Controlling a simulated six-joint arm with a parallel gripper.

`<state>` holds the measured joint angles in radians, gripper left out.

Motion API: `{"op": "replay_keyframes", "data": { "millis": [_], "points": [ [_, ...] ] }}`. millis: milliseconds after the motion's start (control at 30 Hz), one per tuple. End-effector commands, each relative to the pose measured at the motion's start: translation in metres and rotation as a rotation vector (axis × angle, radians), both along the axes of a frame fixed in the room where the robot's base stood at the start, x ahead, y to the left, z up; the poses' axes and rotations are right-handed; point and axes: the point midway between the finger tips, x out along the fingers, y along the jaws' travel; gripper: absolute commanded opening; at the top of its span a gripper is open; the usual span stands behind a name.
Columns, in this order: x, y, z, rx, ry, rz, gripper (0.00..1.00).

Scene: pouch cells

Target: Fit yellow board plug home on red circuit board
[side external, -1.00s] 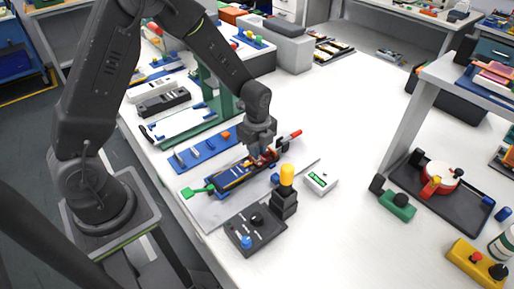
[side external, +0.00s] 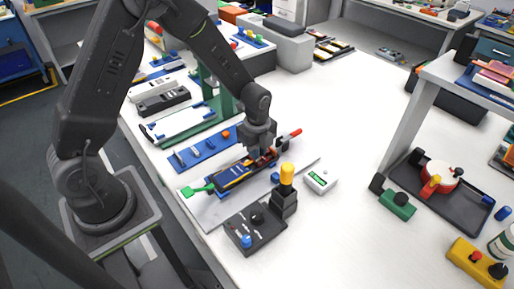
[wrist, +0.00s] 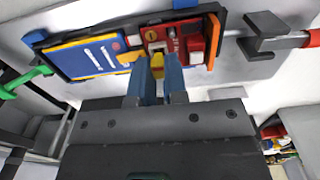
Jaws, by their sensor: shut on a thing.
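In the wrist view, the red circuit board (wrist: 195,40) lies at the right end of a dark tray, next to a blue pouch cell with a yellow border (wrist: 95,56). My gripper (wrist: 158,64) has its two blue fingers closed around the yellow board plug (wrist: 157,66), at the board's near left side. A white socket-like part (wrist: 155,36) shows just beyond the plug. I cannot tell whether plug and socket touch. In the side external view, my gripper (side external: 258,153) is over the tray (side external: 222,184) and hides most of the board and plug.
A green-handled clamp (side external: 197,190) and a red-handled one (side external: 290,134) flank the tray. A control box (side external: 255,228) with a yellow-topped post (side external: 287,176) and a white meter (side external: 321,181) stand nearby. A blue rack (side external: 205,150) lies behind. The table's right side has free room.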

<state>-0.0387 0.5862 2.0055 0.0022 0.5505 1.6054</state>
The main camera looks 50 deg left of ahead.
Motion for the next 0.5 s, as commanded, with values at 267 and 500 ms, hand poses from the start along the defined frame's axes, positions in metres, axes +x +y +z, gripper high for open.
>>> {"op": "replay_keyframes", "data": {
  "millis": [267, 500],
  "points": [
    [0.0, 0.0, -0.0071, 0.0, 0.0, 0.0, 0.0],
    [0.0001, 0.0, -0.0079, 0.0, -0.001, 0.0, 0.3]
  ]
}}
